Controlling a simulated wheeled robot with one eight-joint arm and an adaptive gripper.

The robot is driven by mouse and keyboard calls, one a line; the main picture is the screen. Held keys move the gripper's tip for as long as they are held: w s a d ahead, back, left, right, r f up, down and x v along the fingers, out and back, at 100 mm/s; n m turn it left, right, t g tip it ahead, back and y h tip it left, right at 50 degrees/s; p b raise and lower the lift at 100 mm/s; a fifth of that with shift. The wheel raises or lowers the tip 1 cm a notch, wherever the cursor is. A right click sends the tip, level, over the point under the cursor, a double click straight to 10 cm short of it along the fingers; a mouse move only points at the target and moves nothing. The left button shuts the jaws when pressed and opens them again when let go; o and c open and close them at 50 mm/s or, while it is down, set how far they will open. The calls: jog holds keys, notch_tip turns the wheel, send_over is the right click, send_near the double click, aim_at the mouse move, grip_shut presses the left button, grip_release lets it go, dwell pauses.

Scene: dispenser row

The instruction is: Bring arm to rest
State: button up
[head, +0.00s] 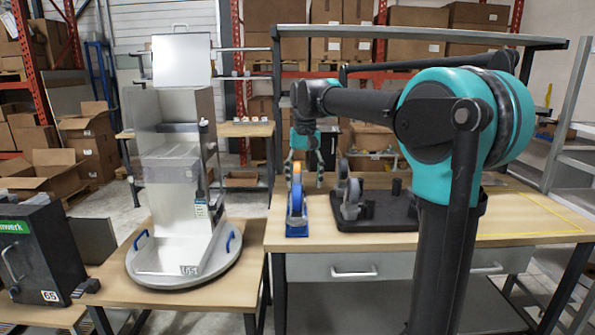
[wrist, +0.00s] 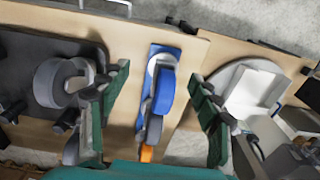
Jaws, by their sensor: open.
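My arm, teal and dark grey, reaches from the right over the wooden workbench (head: 400,238) in the head view. My gripper (head: 306,170) hangs pointing down above a blue tape dispenser (head: 296,215) with an orange part. In the wrist view my gripper (wrist: 160,110) has its two green fingers spread wide. The blue dispenser (wrist: 158,95) shows between and beyond the fingers, and nothing is seen held. A dark base with a grey dispenser (head: 349,200) stands just right of the blue one in the head view.
A clear-fronted dispenser (head: 175,150) stands on a grey turntable (head: 155,290) on a smaller table at left. A black box (head: 40,255) sits at far left. A yellow-outlined area (head: 535,215) on the bench's right is clear. A shelf frame stands behind.

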jog(key=s+d+f+t, duration=0.1)
jog(key=s+d+f, duration=0.4)
jog(key=s+f, duration=0.3)
jog(key=s+d+f+t, duration=0.1)
jog(key=s+d+f, duration=0.5)
jog(key=f, duration=0.5)
jog(key=s+d+f+t, duration=0.2)
jog(key=s+d+f, duration=0.4)
jog(key=s+f, duration=0.4)
